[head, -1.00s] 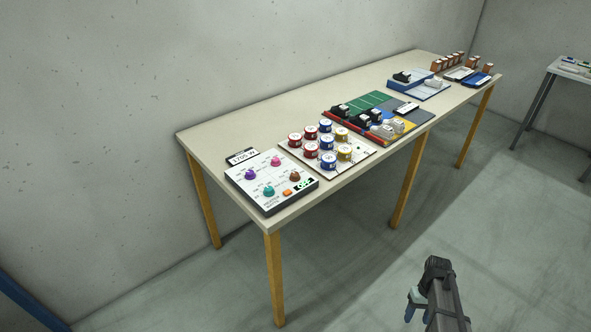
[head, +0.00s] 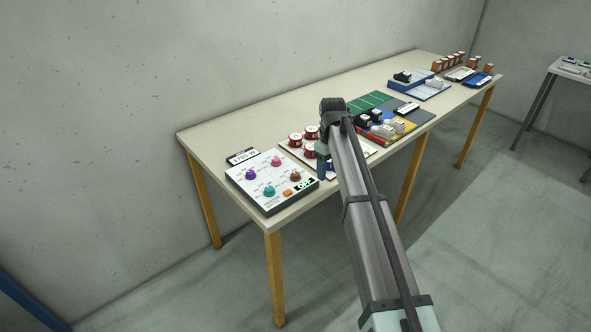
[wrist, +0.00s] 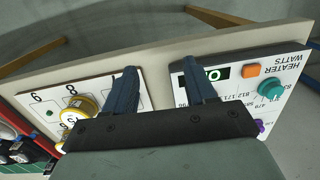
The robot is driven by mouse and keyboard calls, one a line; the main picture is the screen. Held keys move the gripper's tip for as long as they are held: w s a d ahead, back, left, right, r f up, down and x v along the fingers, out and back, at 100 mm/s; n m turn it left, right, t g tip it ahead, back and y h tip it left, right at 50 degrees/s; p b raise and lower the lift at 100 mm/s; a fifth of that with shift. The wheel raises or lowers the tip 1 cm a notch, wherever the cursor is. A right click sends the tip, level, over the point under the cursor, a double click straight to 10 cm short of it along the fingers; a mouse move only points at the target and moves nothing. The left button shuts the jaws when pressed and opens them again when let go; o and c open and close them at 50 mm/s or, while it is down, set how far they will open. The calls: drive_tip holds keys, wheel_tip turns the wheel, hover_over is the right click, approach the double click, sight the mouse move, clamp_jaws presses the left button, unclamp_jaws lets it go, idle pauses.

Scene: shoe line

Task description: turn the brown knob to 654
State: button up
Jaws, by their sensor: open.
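The brown knob (head: 295,177) sits on the right part of the white heater panel (head: 245,187) in the head view. The panel also shows in the wrist view (wrist: 290,62), where the brown knob does not show and my gripper covers part of the panel. My gripper (head: 322,170) is just right of the panel, by the red, blue and yellow spools. In the wrist view my gripper (wrist: 160,70) is open with nothing between its blue fingers. One finger overlaps the panel's edge near the green readout (wrist: 214,73), the other overlaps the spool board.
Purple (head: 251,174), pink (head: 276,161) and teal (head: 269,191) knobs and an orange button (head: 287,192) surround the brown knob. A sign (head: 242,157) reading about 1705 W stands behind the panel. Red spools (head: 295,140) stand close to my gripper.

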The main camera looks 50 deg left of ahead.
wheel_tip(320, 180, up, 12)
drive_tip(key=n, duration=0.2)
hover_over(295, 174)
drive_tip(key=shift+y, duration=0.3)
wheel_tip(295, 174, down, 14)
drive_tip(key=shift+w, duration=0.1)
clamp_jaws()
